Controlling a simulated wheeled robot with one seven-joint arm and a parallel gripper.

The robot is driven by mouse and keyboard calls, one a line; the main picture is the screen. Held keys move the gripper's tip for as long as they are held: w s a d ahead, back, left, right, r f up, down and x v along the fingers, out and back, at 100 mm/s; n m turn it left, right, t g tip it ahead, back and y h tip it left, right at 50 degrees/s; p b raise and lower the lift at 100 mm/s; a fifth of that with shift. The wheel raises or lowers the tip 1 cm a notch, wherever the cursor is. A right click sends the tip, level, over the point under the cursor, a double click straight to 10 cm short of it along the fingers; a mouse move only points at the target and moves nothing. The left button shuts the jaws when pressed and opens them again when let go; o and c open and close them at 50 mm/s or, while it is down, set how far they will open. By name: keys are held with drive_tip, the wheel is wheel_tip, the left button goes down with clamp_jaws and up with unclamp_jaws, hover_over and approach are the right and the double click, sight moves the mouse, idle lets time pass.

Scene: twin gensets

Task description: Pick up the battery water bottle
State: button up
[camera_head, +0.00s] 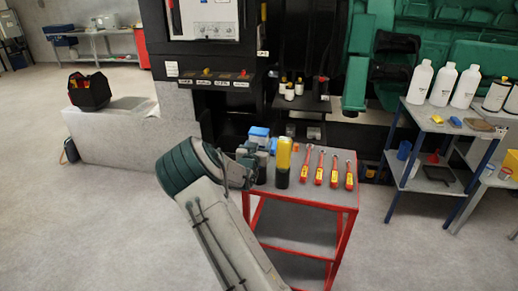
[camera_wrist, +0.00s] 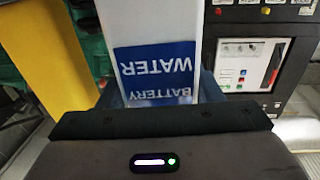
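The battery water bottle (camera_wrist: 155,65) is white with a blue label that reads upside down in the wrist view. It stands directly in front of my gripper (camera_wrist: 160,105), with dark bluish parts close along both sides of its lower end. In the head view, my gripper (camera_head: 254,160) is at the left end of the red cart's top, beside a blue-topped item (camera_head: 259,133) that looks like the bottle. My wrist hides part of it. The fingertips are not clear enough to show whether they touch the bottle.
A yellow and black item (camera_head: 283,163) stands close right of my gripper on the red cart (camera_head: 325,204). Several red-handled tools (camera_head: 320,169) lie further right. Behind is a dark control cabinet (camera_head: 205,60). A shelf (camera_head: 440,122) with white bottles stands at the right.

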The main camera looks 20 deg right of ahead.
sight(259, 131)
drive_tip(key=shift+r, duration=0.2)
drive_tip(key=shift+c, duration=0.2)
wheel_tip(259, 131, up, 10)
drive_tip(key=shift+f+b, duration=0.1)
drive_tip(key=shift+b, duration=0.5)
drive_tip(key=shift+r+p, duration=0.4)
drive_tip(key=shift+r, duration=0.65)
drive_tip(key=shift+f, duration=0.1)
